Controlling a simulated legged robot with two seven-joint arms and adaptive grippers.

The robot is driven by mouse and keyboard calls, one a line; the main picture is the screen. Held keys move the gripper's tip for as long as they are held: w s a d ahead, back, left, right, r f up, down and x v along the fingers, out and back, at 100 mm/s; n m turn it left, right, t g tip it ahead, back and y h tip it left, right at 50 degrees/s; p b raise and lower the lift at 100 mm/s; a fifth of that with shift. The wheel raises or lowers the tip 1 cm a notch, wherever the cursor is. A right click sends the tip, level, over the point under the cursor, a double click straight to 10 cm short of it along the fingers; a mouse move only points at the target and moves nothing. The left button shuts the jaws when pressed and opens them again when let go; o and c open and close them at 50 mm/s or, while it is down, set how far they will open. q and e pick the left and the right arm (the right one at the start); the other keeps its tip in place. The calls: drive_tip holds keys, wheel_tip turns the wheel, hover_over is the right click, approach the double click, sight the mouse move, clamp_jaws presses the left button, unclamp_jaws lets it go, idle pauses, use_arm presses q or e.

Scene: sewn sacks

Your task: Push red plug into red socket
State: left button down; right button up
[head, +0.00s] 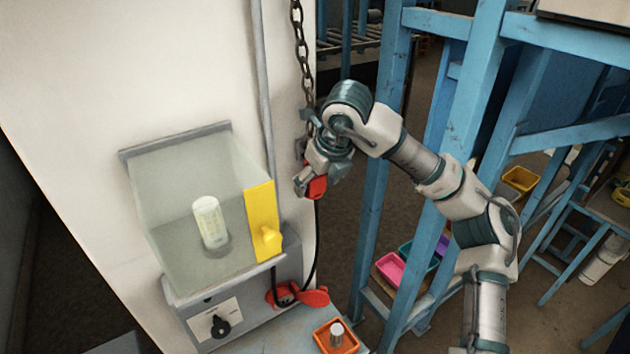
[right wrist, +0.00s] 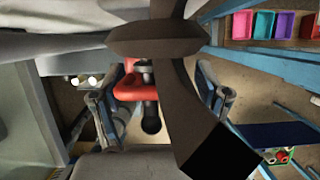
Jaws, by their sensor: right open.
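The red plug (head: 317,187) hangs beside the white column in the head view, with a black cable running down from it. My right gripper (head: 306,184) is right at the plug and partly covers it. In the right wrist view a red and black piece (right wrist: 132,88), which looks like the plug, lies between the spread fingers of my open right gripper (right wrist: 158,100). Whether a finger touches it I cannot tell. The red socket (head: 281,296) is low on the grey box, with a red round lid (head: 314,297) swung out to its right. My left gripper is not in view.
A clear case (head: 165,190) with a yellow latch plate (head: 262,220) stands above the socket. An orange tray (head: 322,341) holds a metal cylinder. A chain (head: 301,50) hangs above my gripper. Blue rack posts (head: 378,190) stand close on the right.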

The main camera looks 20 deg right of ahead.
drive_tip(key=shift+a, duration=0.1)
drive_tip(key=shift+a, duration=0.1)
drive_tip(key=shift+c, duration=0.5)
drive_tip(key=shift+a, duration=0.15)
drive_tip(key=c, duration=1.1)
drive_tip(key=shift+o, duration=0.2)
drive_tip(key=shift+d+r, duration=0.15)
drive_tip(key=shift+d, duration=0.05)
drive_tip(key=shift+d+r, duration=0.1)
drive_tip(key=shift+r, duration=0.35)
drive_tip(key=s+b, duration=0.2)
drive_tip(key=s, duration=0.6)
wheel_tip(320, 180, up, 14)
drive_tip(key=p, duration=0.4)
drive_tip(key=shift+d, duration=0.35)
